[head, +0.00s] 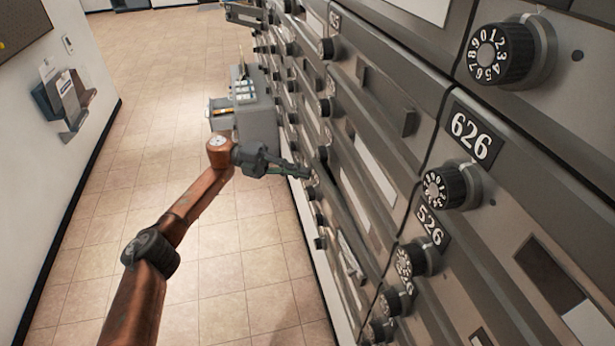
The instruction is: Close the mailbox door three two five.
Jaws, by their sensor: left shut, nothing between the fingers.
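A wall of grey metal mailbox doors (375,110) with black numbered dials fills the right side of the head view. The plates 626 (470,136) and 526 (434,226) are readable on near doors. I cannot read a plate for 325, so I cannot tell which door it is or whether it is open. My left gripper (306,173) is shut and empty. Its fingertips are at the mailbox fronts in the middle of the picture, beside a dial; I cannot tell whether they touch. My right gripper is out of view.
A grey box-like unit (256,115) with small items on top stands behind my left gripper, near the mailboxes. A wall holder (66,98) with papers hangs on the left wall. The tiled floor (150,75) between the walls is clear.

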